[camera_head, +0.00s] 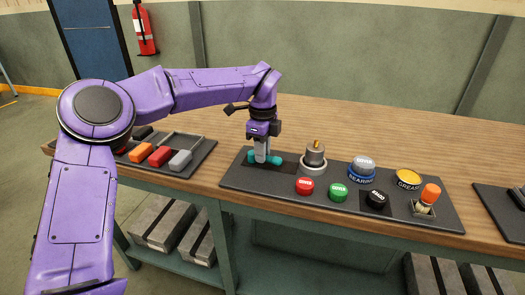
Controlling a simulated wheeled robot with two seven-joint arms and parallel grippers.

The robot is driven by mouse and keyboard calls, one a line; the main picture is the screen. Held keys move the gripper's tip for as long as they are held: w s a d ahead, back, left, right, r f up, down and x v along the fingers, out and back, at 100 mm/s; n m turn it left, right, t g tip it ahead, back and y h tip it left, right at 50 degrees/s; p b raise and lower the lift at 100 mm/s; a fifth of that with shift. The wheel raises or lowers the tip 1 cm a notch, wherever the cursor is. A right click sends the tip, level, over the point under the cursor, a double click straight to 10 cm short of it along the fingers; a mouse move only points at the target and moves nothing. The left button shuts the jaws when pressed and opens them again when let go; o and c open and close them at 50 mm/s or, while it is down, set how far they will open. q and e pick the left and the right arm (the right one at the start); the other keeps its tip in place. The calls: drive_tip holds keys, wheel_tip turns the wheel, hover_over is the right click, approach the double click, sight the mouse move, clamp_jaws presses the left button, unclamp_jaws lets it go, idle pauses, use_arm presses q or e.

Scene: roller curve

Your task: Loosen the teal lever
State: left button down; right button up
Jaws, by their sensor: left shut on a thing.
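The teal lever (275,160) is at the left end of a dark panel (237,178) on the wooden workbench. My left gripper (262,157) points down from above and is shut on the teal lever. The gripper's fingers hide part of the lever, so its pivot is hard to make out. My right gripper is not in the view.
On the same panel are a metal cylinder with a brass tip (314,155), red (305,186), green (338,192) and black (377,200) buttons, and an orange-topped handle (430,194). A tray of coloured blocks (188,171) lies left. The bench behind is clear.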

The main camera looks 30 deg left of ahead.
use_arm(q)
drive_tip(key=c, duration=1)
unclamp_jaws()
wheel_tip(320, 180, up, 11)
drive_tip(key=shift+f+p, duration=0.15)
drive_tip(key=shift+p, duration=0.3)
